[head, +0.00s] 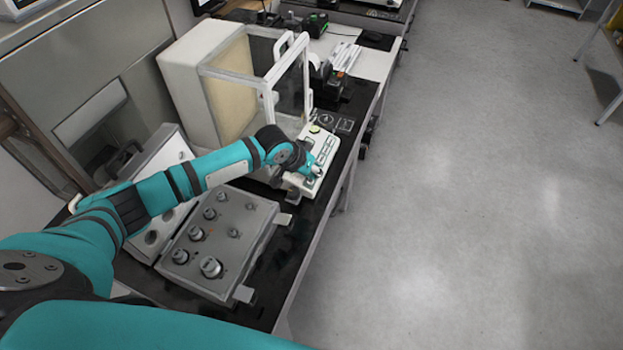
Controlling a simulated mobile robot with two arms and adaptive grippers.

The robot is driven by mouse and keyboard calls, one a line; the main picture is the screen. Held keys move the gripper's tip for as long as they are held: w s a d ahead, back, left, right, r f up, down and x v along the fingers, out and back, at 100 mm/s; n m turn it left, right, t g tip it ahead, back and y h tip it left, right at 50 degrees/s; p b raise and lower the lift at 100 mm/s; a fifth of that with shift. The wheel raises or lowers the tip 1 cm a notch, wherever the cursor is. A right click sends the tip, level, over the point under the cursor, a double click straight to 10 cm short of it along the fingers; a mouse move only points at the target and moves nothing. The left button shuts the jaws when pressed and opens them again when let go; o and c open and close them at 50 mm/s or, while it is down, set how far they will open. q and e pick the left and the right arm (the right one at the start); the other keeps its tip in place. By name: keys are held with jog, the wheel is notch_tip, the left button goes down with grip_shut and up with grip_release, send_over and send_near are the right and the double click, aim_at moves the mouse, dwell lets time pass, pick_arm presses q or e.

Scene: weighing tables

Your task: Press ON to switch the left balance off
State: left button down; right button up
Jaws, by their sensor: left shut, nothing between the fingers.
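The left balance (186,88) stands on the dark table, a white unit with a clear draft shield that has white frame edges. Its control panel (321,150) juts out at the front, pale with several buttons and a greenish spot at its far end. My left gripper (317,172) is shut and empty, with its tip at the near part of the panel. I cannot tell whether it touches a button. The gripper and wrist hide part of the panel, and the ON label is too small to read. My right gripper is not in view.
An open grey weight case (222,240) with several metal weights lies on the table in front of the balance, below my left arm. A black device (335,80) and more equipment stand farther back. The floor (480,200) to the right is clear.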

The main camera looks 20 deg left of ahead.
pick_arm(q)
jog(key=shift+a+f, duration=0.1)
jog(key=shift+f, duration=0.2)
dwell(0.4)
jog(key=shift+d+r+p, duration=0.3)
jog(key=shift+r+p, duration=0.5)
jog(key=shift+p, duration=0.15)
jog(key=r+p, duration=0.1)
jog(key=d+r+p, duration=0.1)
jog(key=r+p, duration=0.2)
jog(key=p, duration=0.1)
jog(key=shift+d+r, duration=0.3)
jog(key=shift+d, duration=0.05)
dwell(0.5)
